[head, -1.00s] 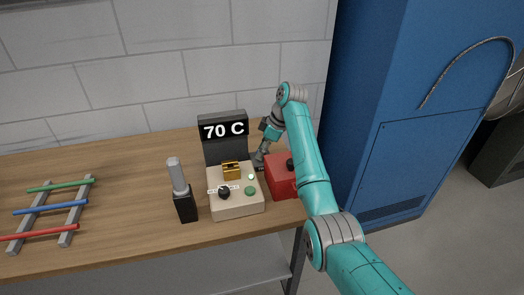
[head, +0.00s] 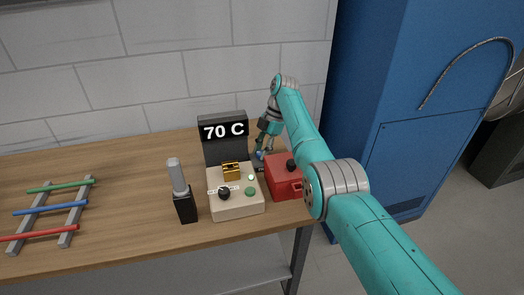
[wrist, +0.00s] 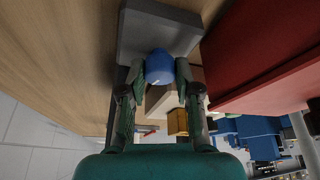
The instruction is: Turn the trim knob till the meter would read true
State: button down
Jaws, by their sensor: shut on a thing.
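The meter is a cream box (head: 236,204) with a dark upright display (head: 223,131) reading 70 C. On its top are a black knob (head: 224,193) over a pale marked strip, a green button (head: 250,191), a pale lamp (head: 251,177) and a gold part (head: 231,171). My gripper (head: 262,152) is behind the box's right side, beside the display. In the wrist view its fingers (wrist: 164,72) are shut on a rounded blue knob-like piece (wrist: 159,65), in front of a grey block (wrist: 150,32). Whether the blue piece joins the block is unclear.
A red box (head: 287,178) with a black knob stands close to the right of the meter. A black and grey upright tool (head: 183,195) stands to the left. A rack with coloured rods (head: 50,208) is at far left. A blue cabinet (head: 415,150) stands beyond the bench's right end.

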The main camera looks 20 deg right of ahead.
jog(key=shift+n, duration=0.3)
dwell(0.4)
jog(key=c, duration=0.8)
grip_release()
